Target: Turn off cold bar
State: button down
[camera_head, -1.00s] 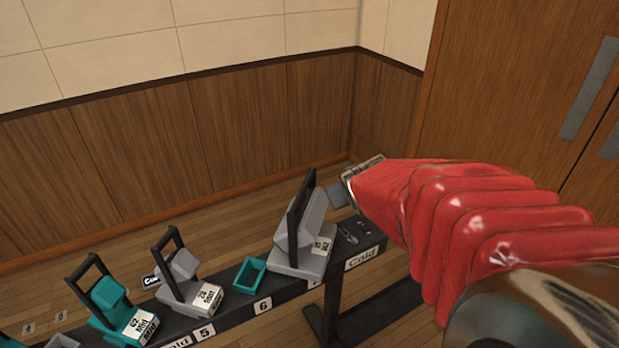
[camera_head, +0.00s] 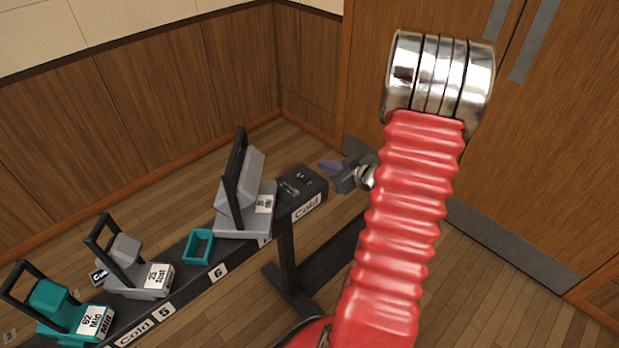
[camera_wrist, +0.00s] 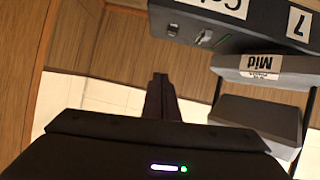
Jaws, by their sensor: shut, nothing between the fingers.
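The bar labelled Cold (camera_head: 307,208) is a long dark rail on a stand, with an end box (camera_head: 318,186) carrying small controls (camera_head: 296,185) on top. In the wrist view the end box (camera_wrist: 185,12) shows upside down at the top, with a small grey switch (camera_wrist: 173,29), a silver lever (camera_wrist: 205,36) and a small green mark. I cannot tell the switch's position.
Wooden wall panels and doors (camera_head: 540,150) stand behind. Floor is open at the right.

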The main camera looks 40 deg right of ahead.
jog(key=shift+s+a+f+t+y, duration=0.1)
jog(key=shift+s+f+t+y, duration=0.35)
jog(key=shift+s+f, duration=0.65)
send_over(311, 185)
jog(key=f, duration=0.3)
jog(key=shift+w+f, duration=0.2)
notch_tip(311, 185, down, 3)
jog(key=shift+r, duration=0.1)
jog(key=shift+s+f, duration=0.1)
jog(key=shift+f, duration=0.5)
jog(key=shift+f, duration=0.2)
